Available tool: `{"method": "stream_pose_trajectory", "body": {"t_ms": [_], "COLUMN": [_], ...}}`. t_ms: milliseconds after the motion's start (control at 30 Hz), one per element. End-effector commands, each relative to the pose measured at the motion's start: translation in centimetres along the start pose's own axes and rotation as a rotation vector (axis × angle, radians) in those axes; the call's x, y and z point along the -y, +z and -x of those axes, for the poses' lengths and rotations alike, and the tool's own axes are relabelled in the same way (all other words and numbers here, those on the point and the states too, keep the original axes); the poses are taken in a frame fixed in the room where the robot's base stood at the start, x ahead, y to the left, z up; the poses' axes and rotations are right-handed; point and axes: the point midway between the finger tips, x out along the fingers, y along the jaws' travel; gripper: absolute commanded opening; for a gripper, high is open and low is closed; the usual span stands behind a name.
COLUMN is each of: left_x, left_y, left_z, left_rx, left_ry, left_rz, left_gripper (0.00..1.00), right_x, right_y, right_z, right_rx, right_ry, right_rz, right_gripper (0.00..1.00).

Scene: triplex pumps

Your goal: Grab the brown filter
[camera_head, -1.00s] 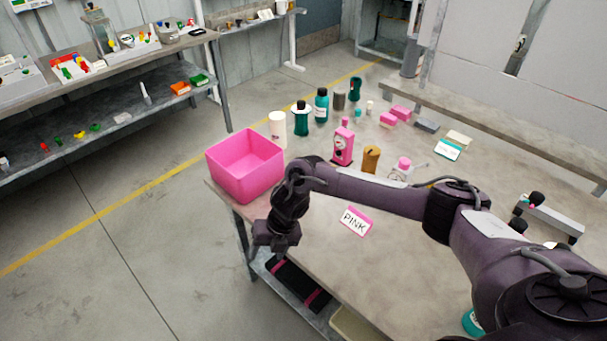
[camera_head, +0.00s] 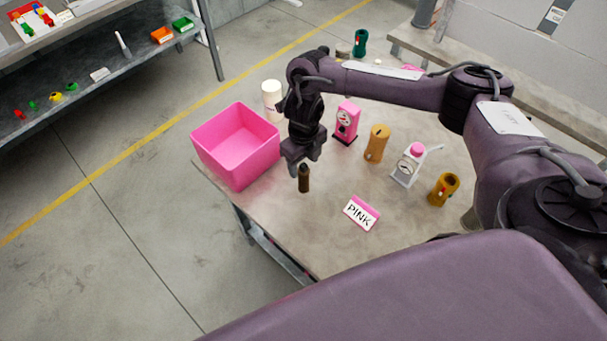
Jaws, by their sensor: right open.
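A small dark brown upright piece with a narrowed top (camera_head: 304,179) stands on the table, to the right of the pink bin. A yellow-brown cylinder (camera_head: 377,145) and a yellow-brown piece with a round opening (camera_head: 442,191) stand farther right. I cannot tell for sure which of these is the brown filter. My right gripper (camera_head: 303,162) points down just above the dark brown piece and is open. The fingertips look close to its top; I cannot tell if they touch it. My left gripper is not in view.
An open, empty pink bin (camera_head: 237,155) sits at the table's left edge. A white bottle (camera_head: 272,100), a pink gauge-like device (camera_head: 346,122), a white device with a pink knob (camera_head: 408,166) and a PINK sign (camera_head: 361,213) stand around. The table's (camera_head: 330,250) front is clear.

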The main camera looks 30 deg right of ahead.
Motion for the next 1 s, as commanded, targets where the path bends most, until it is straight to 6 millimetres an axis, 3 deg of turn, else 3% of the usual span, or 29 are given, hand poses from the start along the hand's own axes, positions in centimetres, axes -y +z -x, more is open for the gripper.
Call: {"method": "stream_pose_trajectory", "body": {"t_ms": [100,233,533,900,1000], "left_x": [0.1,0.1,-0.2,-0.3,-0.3], "left_y": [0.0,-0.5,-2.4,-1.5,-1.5], "left_z": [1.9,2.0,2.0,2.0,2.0], "left_rx": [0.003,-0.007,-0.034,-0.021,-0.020], "left_ry": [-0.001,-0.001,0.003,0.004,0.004], "left_rz": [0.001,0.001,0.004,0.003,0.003], "left_gripper": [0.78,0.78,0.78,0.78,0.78], "right_x": [-0.2,-0.2,-0.1,-0.1,-0.1], "right_y": [-0.3,-0.2,-0.1,-0.1,-0.1], "right_z": [-1.4,-3.3,-3.9,-3.9,-3.8], "right_rx": [-0.005,-0.003,0.000,0.000,0.000], "right_ry": [-0.001,0.000,0.000,0.000,0.000], "right_rz": [-0.001,-0.001,-0.001,-0.001,-0.001], "right_gripper": [0.56,0.56,0.56,0.08,0.08]}}
